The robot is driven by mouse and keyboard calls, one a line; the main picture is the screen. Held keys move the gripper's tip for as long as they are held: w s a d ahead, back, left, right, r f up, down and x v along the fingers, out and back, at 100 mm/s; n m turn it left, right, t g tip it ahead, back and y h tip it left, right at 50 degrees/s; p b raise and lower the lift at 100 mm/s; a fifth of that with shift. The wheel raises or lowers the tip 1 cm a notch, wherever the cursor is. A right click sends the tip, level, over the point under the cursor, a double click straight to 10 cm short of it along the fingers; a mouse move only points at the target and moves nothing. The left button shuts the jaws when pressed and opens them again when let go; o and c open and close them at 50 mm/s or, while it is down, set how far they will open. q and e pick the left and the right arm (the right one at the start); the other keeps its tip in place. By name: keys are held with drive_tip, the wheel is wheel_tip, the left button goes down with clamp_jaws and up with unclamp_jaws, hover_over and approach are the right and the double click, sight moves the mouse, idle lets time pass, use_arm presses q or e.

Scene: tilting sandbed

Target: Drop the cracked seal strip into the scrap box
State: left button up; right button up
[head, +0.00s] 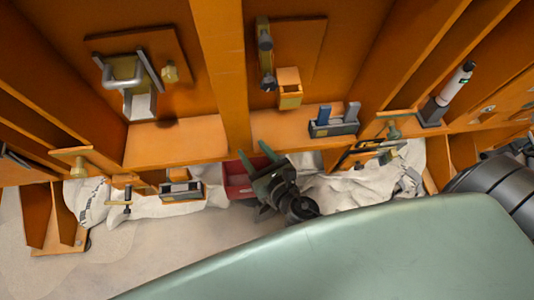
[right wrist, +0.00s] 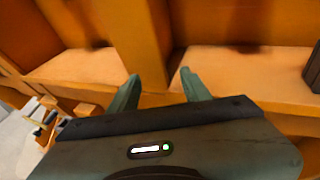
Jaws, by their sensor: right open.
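My right gripper (head: 256,160) is open in the head view, its two green fingers pointing up toward the orange ledge, with nothing seen between them. It also shows in the right wrist view (right wrist: 160,86), fingers apart and empty, in front of an orange post and ledge. A red box (head: 236,182), possibly the scrap box, sits just left of and partly behind the right gripper; its inside cannot be made out. I cannot pick out the cracked seal strip in either view. My left gripper is not in view.
An orange ribbed structure with a ledge (head: 177,142) fills the upper scene. A dark holder with blue pieces (head: 334,126) and a white-and-black cylinder (head: 457,83) sit to the right. A small dark holder (head: 182,190) is at lower left. Pale sacks (head: 345,192) lie below.

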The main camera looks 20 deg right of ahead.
drive_tip(key=shift+r+b+v, duration=0.25)
drive_tip(key=shift+b+v, duration=2.1)
drive_tip(key=shift+v, duration=3.6)
drive_tip(key=s+d+f+m+g, duration=0.15)
drive_tip(key=f+m, duration=0.35)
drive_tip(key=f, duration=0.6)
drive_tip(key=s+d+f+m+g+h, duration=0.1)
drive_tip(key=s+f+m+g, duration=0.2)
drive_tip(key=f+m, duration=0.55)
drive_tip(key=s+d+f+m+g, duration=0.1)
drive_tip(key=s+f+m+g, duration=0.15)
drive_tip(key=f, duration=1.05)
drive_tip(key=s+d+f+m+g, duration=0.2)
drive_tip(key=s+f+m+g, duration=0.1)
drive_tip(key=s+f+m, duration=0.5)
drive_tip(key=s+d+f+m+g, duration=0.2)
drive_tip(key=s+f+m+g, duration=0.2)
drive_tip(key=s+f+m, duration=0.5)
drive_tip(key=shift+s+d+f+m+g+h, duration=0.15)
drive_tip(key=shift+s+f+m+g+h, duration=0.15)
drive_tip(key=shift+s+m, duration=0.65)
